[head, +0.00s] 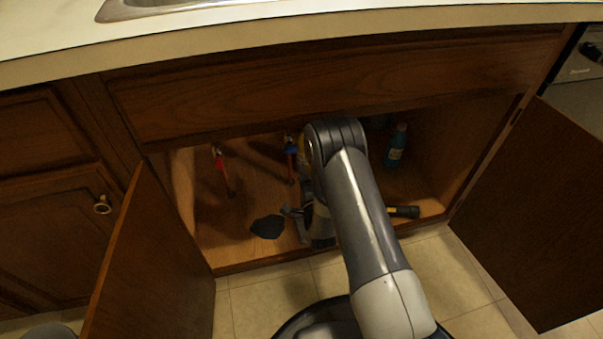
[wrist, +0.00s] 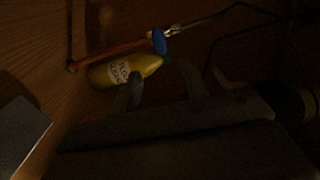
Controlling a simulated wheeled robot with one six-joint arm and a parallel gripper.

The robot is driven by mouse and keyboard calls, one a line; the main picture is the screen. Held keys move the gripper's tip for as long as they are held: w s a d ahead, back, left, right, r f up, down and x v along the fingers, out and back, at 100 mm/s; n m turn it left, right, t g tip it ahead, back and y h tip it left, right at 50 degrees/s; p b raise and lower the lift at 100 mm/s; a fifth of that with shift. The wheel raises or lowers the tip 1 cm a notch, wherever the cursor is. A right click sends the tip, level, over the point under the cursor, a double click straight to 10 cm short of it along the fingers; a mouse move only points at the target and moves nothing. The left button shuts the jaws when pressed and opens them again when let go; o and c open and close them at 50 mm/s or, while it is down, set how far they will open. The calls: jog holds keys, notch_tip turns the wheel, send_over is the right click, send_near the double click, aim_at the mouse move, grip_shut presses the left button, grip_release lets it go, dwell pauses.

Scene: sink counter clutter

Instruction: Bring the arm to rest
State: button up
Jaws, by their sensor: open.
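My arm reaches into the open cabinet under the sink in the head view. My gripper (head: 290,212) is low inside the cabinet, near the front of its floor. In the wrist view my gripper (wrist: 163,82) shows two dark fingers apart, with nothing seen held between them. A yellow bottle (wrist: 113,73) with a pale label lies across the wrist picture beyond the left finger, which overlaps it. In the head view my arm hides most of that area.
A dark flat piece (head: 268,226) lies left of my gripper. A red valve (head: 217,155) and blue valve (head: 290,148) stand behind. A teal bottle (head: 396,147) and flashlight (head: 403,212) are right of my arm. Open doors flank the cabinet, left (head: 150,265) and right (head: 535,215).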

aim_at(294, 152)
jog(key=b+x, duration=0.3)
jog(key=x, duration=0.8)
jog(key=shift+b, duration=0.35)
jog(key=shift+s, duration=0.1)
